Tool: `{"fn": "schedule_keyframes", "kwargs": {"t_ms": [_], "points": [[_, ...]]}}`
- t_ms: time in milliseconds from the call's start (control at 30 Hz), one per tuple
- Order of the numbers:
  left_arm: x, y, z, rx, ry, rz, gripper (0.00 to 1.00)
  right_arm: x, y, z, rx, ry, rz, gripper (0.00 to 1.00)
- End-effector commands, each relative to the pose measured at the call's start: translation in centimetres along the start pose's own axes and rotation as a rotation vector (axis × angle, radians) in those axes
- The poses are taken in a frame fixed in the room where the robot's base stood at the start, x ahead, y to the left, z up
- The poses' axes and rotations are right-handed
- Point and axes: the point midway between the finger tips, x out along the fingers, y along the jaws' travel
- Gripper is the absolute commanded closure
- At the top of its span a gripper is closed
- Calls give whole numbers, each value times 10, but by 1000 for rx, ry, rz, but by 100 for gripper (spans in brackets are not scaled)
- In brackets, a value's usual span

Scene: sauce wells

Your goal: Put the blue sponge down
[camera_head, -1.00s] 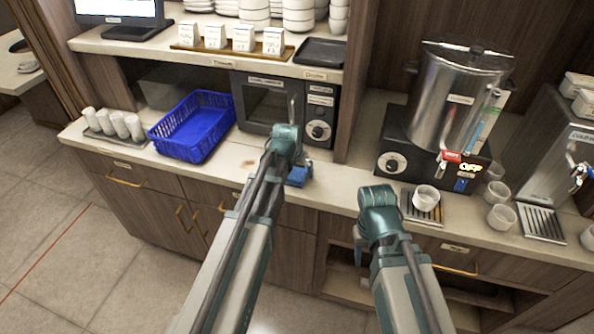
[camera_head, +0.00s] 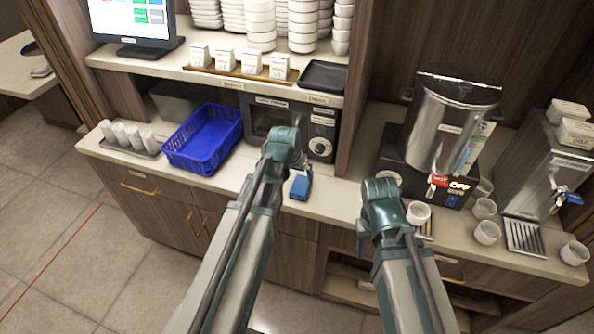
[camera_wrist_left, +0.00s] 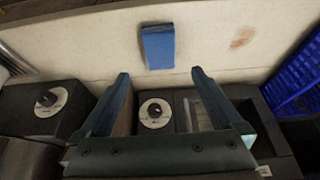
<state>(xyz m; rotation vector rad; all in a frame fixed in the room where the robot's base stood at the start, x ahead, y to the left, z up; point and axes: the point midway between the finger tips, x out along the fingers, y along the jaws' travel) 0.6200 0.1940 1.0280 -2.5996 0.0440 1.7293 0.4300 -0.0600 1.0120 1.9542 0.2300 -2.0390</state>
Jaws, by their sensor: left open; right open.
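The blue sponge (camera_head: 300,188) lies on the pale counter (camera_head: 328,196) near its front edge, in front of the microwave. In the left wrist view the sponge (camera_wrist_left: 158,48) lies flat and free, beyond the fingertips. My left gripper (camera_head: 298,158) is just behind the sponge in the head view, apart from it. In the left wrist view this gripper (camera_wrist_left: 160,78) is open with nothing between its fingers. My right gripper (camera_head: 372,222) is at the counter's front edge, right of the sponge; its fingers are mostly hidden by its own wrist.
A blue basket (camera_head: 204,140) stands left of the microwave (camera_head: 322,120). A tray with white cups (camera_head: 127,135) is further left. A steel urn (camera_head: 450,125) and white cups (camera_head: 418,213) stand at right. A brown stain (camera_wrist_left: 243,38) marks the counter beside the sponge.

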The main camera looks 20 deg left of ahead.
Motion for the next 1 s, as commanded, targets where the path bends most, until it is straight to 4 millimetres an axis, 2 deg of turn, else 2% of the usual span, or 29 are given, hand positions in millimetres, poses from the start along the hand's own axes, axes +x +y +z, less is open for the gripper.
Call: {"fn": "schedule_keyframes", "kwargs": {"t_ms": [67,167,333,400,533,600,700,1000], "points": [[0,4,3,6,-7,2,0,0,0,0,0,0,0,50],[-5,31,26,48,-62,11,0,1,0,0,0,0,0,50],[-25,97,98,178,-240,9,0,1,0,0,0,0,0,50],[-34,115,126,226,-306,-2,0,1,0,0,0,0,0,50],[-49,134,162,288,-395,-26,0,1,0,0,0,0,0,50],[-54,138,173,307,-422,-37,0,1,0,0,0,0,0,50],[-57,141,178,316,-438,-43,0,1,0,0,0,0,0,50],[-52,140,180,315,-439,-43,0,6,-1,0,0,0,0,50]]}}
